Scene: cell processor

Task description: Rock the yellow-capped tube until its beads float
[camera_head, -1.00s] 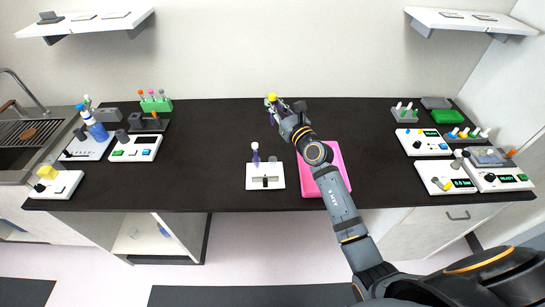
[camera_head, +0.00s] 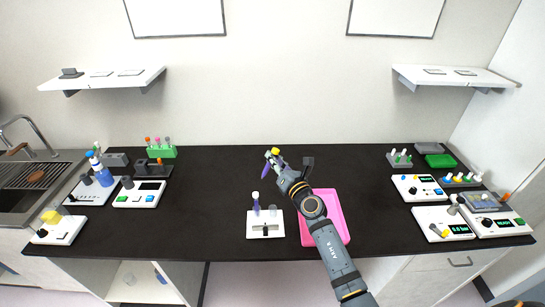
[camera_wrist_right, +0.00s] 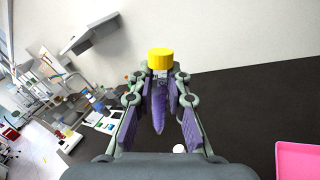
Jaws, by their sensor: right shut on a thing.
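The yellow-capped tube (camera_wrist_right: 159,100) is between the fingers of my right gripper (camera_head: 275,161), held above the dark bench. My right gripper also shows in the wrist view (camera_wrist_right: 160,90), shut on the tube just below its yellow cap (camera_wrist_right: 160,58). The tube's lower part looks purple, and I cannot make out separate beads. In the head view the tube leans, with its yellow cap (camera_head: 276,151) up and its purple tip (camera_head: 265,170) down to the left. My left gripper is not in view.
A white stand (camera_head: 252,229) holding a purple tube (camera_head: 256,203) is on the bench, beside a pink tray (camera_head: 337,222) partly under my right arm. A green rack (camera_head: 162,152) and devices stand at left, more devices (camera_head: 444,224) at right. The bench's middle left is clear.

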